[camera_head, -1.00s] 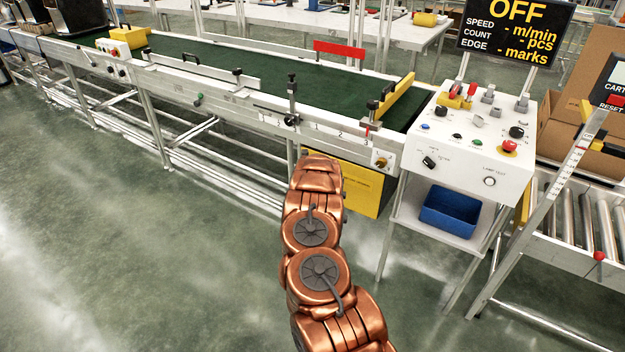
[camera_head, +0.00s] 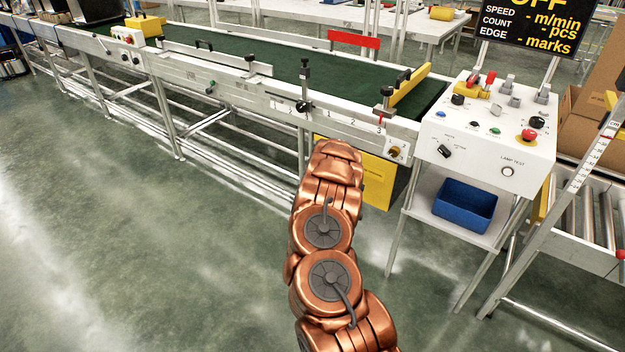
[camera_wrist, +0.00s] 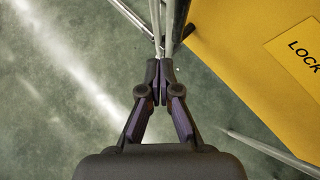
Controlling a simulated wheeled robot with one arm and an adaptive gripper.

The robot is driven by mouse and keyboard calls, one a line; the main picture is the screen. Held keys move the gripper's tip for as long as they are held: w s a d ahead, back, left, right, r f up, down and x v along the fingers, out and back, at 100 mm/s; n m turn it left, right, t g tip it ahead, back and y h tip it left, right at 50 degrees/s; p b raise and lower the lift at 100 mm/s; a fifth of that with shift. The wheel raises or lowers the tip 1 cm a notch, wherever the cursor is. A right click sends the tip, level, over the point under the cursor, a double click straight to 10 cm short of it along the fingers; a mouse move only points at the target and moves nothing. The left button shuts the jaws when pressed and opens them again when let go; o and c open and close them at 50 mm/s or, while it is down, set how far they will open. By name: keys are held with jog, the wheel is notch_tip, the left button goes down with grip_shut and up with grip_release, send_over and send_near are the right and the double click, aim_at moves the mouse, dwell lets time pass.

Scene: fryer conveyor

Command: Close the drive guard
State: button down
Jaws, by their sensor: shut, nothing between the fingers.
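The drive guard looks to be the yellow panel (camera_head: 377,180) below the right end of the conveyor, partly hidden behind my arm. In the wrist view the yellow panel (camera_wrist: 245,55) fills the upper right, with a label reading "LOCK". I cannot tell how far it stands open. My gripper (camera_wrist: 160,66) is shut and empty, left of the panel's edge in the wrist view, with grey metal bars just beyond the fingertips. I see no contact with the panel. In the head view my arm hides the gripper.
The conveyor (camera_head: 225,65) has a green belt and thin legs. A white control box (camera_head: 490,135) stands right of the panel, above a shelf with a blue bin (camera_head: 465,203). A roller table (camera_head: 590,235) is at the far right. Floor at left is clear.

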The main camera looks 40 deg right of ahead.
jog(key=a+b+v, duration=0.1)
jog(key=a+v, duration=0.1)
jog(key=v, duration=0.8)
jog(key=shift+w, duration=0.15)
dwell(0.4)
jog(key=shift+a, duration=0.1)
